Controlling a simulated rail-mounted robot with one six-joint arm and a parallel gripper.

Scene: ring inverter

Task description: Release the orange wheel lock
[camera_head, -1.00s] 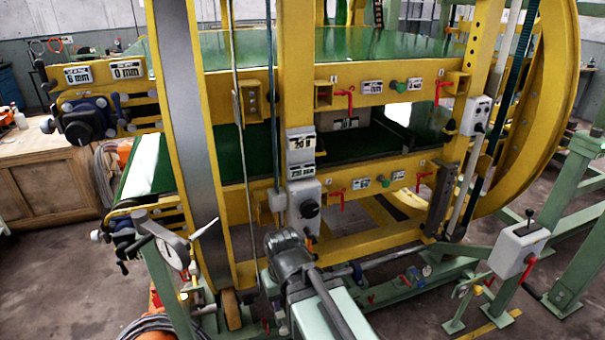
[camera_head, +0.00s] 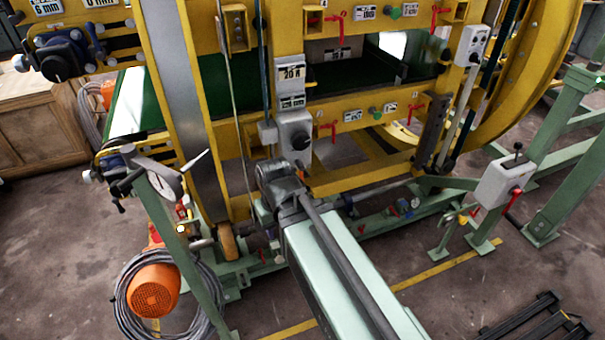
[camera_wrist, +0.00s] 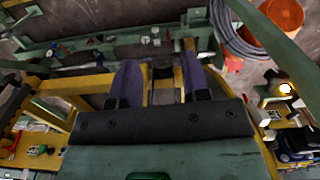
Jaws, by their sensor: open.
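An orange-brown wheel (camera_head: 227,242) stands at the foot of the yellow frame in the head view, beside the green base rail. A similar orange-brown piece (camera_wrist: 190,46) shows beyond the right finger in the wrist view. I cannot make out which part is the lock. My gripper (camera_wrist: 160,86) shows two dark purple fingers, spread apart, with no held object visible between them. The finger tips point toward the green rail, and contact cannot be judged. I cannot pick out my gripper in the head view.
A green slanted post (camera_head: 175,225) stands near the wheel. A grey control box (camera_head: 503,180) stands at right. Bare floor (camera_head: 440,300) lies at lower right.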

